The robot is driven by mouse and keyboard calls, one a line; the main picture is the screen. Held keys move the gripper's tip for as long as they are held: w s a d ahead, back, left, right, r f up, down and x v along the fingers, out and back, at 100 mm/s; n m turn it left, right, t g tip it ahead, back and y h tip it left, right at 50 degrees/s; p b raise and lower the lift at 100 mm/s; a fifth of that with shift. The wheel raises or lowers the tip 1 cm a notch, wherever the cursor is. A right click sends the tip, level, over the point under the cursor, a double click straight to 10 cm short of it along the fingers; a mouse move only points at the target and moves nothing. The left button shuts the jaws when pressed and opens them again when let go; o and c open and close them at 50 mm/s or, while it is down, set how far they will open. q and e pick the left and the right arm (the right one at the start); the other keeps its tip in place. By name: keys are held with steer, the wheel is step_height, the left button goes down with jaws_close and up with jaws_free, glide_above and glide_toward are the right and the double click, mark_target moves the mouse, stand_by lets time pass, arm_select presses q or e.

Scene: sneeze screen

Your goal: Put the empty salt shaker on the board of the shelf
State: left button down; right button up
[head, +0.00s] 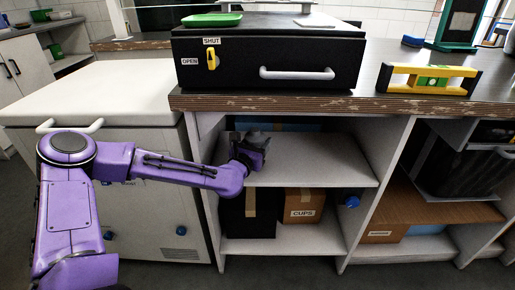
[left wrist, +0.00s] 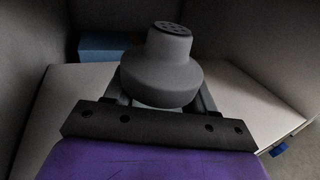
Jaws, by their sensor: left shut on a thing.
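My left gripper (head: 252,148) reaches into the open shelf under the counter, just above its board (head: 315,165). The left wrist view shows the salt shaker (left wrist: 165,65), grey with a perforated top, upright between the fingers. My left gripper is shut on it. In the head view the gripper mostly hides the shaker. The board also shows in the left wrist view (left wrist: 240,95), below and around the shaker. I cannot tell whether the shaker's base touches the board. My right gripper is not in view.
A blue box (left wrist: 105,46) stands at the back of the board. Below are a carton marked CUPS (head: 302,205) and a dark box (head: 248,215). A black case (head: 268,60) and a yellow level (head: 428,80) are on the counter. The board's right part is clear.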

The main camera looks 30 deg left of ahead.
arm_select(q)
steer(key=shift+f, duration=0.75)
steer(key=shift+f, duration=0.1)
steer(key=shift+c, duration=1.9)
jaws_free()
